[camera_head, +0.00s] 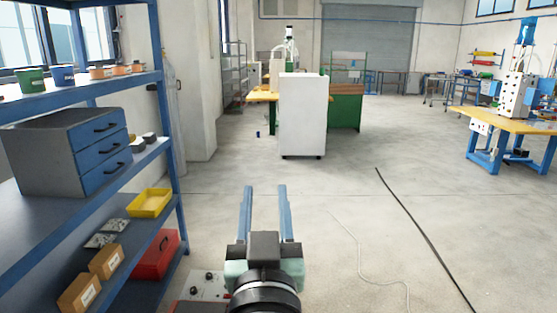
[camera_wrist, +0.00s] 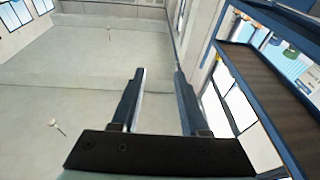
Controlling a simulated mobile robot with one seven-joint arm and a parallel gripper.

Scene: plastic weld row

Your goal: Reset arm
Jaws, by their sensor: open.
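My gripper (camera_head: 264,190) shows in the head view at the bottom middle, with its two blue fingers pointing away from me over the floor. The fingers stand wide apart and nothing is between them. The gripper also shows in the wrist view (camera_wrist: 158,72), where the fingers are again apart and empty. My arm is seen only in its end part in the head view; the rest is out of view.
A blue shelf rack (camera_head: 178,215) stands close on the left, holding a grey drawer cabinet (camera_head: 45,155), a yellow tray (camera_head: 150,203) and a red box (camera_head: 155,255). A white cabinet (camera_head: 302,115) stands ahead.

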